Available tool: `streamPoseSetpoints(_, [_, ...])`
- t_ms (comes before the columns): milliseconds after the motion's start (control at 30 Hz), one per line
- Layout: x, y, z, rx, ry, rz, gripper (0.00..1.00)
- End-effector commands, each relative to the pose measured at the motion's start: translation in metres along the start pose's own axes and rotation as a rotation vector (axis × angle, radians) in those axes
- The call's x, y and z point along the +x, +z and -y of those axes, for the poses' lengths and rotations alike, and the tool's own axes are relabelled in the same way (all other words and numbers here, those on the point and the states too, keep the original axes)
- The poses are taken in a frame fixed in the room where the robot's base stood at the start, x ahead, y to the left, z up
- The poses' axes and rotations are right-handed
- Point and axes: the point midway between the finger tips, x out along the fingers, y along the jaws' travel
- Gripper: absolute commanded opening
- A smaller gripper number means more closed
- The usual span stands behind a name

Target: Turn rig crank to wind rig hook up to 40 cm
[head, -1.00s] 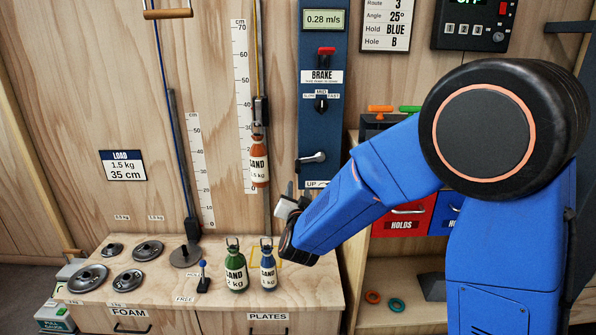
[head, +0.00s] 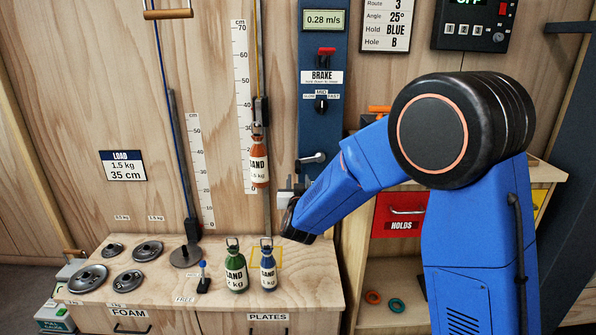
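The rig crank (head: 312,159) is a dark handle low on the blue rig panel (head: 323,110), above an "UP" label. The rig hook (head: 257,128) hangs at a vertical rail and bears an orange sandbag (head: 259,165). The hook is beside the lower half of a white cm scale (head: 243,80), roughly near the 30 mark; the exact reading is too small to tell.
A red brake lever (head: 326,52) and a speed knob (head: 321,104) sit above the crank. Green (head: 236,270) and blue (head: 268,265) sandbags stand on the bench (head: 215,285) below my gripper. Several plates lie at left. A red holds drawer (head: 400,213) is behind my arm.

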Motion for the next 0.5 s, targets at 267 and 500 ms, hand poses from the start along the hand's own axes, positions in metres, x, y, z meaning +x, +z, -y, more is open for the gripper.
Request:
streamPoseSetpoints(267, [0.05,0.0,0.0,0.0,0.001,-0.001,0.37])
streamPoseSetpoints(500, [0.081,0.0,0.0,0.0,0.0,-0.001,0.37])
